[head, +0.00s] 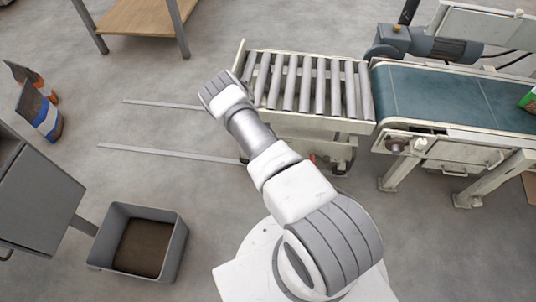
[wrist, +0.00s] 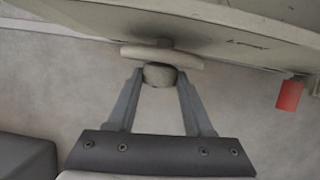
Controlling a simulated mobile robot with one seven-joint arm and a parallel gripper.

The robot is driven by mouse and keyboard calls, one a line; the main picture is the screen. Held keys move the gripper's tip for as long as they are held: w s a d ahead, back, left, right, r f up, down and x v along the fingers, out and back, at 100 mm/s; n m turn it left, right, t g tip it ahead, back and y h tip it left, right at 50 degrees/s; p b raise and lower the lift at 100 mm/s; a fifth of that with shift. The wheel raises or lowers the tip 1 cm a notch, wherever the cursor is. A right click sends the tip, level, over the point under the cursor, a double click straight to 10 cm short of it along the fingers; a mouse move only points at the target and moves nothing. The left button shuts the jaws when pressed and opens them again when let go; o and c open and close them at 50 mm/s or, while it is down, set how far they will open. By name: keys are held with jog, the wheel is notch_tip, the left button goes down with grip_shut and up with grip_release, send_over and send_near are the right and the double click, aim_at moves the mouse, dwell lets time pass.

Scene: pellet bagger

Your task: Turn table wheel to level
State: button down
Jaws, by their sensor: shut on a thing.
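The roller table (head: 300,122) stands in the middle of the head view, with its grey rollers side by side. In the wrist view, the table wheel (wrist: 138,52) shows edge-on as a pale disc below the table's side panel (wrist: 245,38). A rounded grey knob (wrist: 160,74) sticks out from it towards me. My gripper (wrist: 160,82) is shut on this knob, one finger on each side. My arm hides the gripper and the wheel in the head view. I cannot tell from these frames whether the table is level.
A green belt conveyor (head: 440,95) adjoins the table on the right. A red tag-like part (wrist: 289,95) hangs right of the wheel. Two floor rails (head: 165,152) run left from the table. A grey bin (head: 175,258) stands at lower left, with clear floor between.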

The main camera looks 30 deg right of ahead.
jog(key=shift+s+d+t+y, duration=0.1)
jog(key=shift+d+t+y, duration=0.1)
jog(key=shift+t+y, duration=0.6)
jog(key=t+y, duration=0.1)
jog(key=m+t+y, duration=0.1)
jog(key=y, duration=0.1)
jog(key=shift+s+d+f+y, duration=0.15)
jog(key=shift+d+f+y, duration=0.05)
jog(key=shift+y, duration=0.1)
jog(key=t+y, duration=0.1)
jog(key=m+t+y, duration=0.1)
jog(key=t+y, duration=0.1)
jog(key=y, duration=0.1)
jog(key=shift+d+f+m+t, duration=0.1)
jog(key=shift+f+m+t, duration=0.15)
jog(key=shift+m+t, duration=0.15)
jog(key=c, duration=0.6)
grip_release()
jog(key=shift+s, duration=0.1)
